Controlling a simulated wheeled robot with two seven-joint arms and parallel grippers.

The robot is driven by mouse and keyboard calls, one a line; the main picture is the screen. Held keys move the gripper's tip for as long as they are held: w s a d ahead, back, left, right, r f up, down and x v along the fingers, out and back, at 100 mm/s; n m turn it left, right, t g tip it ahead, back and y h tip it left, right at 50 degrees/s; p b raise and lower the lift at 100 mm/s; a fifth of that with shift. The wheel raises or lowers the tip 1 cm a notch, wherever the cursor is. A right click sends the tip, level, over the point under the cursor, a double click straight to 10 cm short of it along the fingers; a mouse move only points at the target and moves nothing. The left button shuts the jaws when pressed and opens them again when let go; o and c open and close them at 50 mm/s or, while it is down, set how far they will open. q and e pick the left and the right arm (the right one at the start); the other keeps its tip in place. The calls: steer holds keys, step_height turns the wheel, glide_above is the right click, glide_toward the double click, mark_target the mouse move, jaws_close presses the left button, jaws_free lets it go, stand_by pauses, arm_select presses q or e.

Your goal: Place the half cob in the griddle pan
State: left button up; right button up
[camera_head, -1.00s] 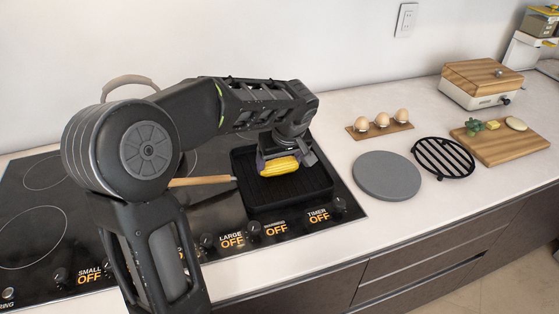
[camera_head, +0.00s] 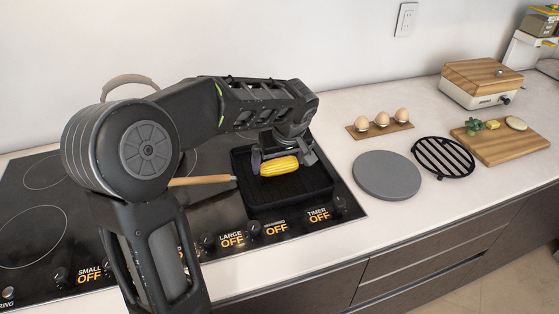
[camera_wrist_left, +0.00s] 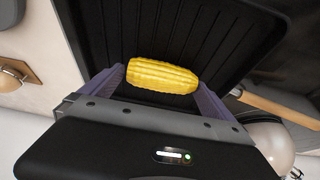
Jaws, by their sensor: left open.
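The yellow half cob (camera_head: 279,166) lies in the black ridged griddle pan (camera_head: 290,197), near its far side. In the left wrist view the cob (camera_wrist_left: 162,76) shows over the pan's ridges (camera_wrist_left: 190,30). My left gripper (camera_head: 284,156) is over the pan, its fingers spread on either side of the cob. In the left wrist view the left gripper (camera_wrist_left: 160,92) is open, with gaps between its fingers and the cob. My right gripper is in neither view.
The pan sits on a black cooktop (camera_head: 30,210) with knobs along its front. A wooden handle (camera_head: 200,181) lies left of the pan. A grey disc (camera_head: 387,175), black trivet (camera_head: 443,157), egg holder (camera_head: 380,129) and cutting board (camera_head: 505,143) stand on the counter to the right.

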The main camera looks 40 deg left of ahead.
arm_select(q)
steer(key=v, duration=1.2)
steer(key=shift+b, duration=0.35)
steer(key=shift+c, duration=0.4)
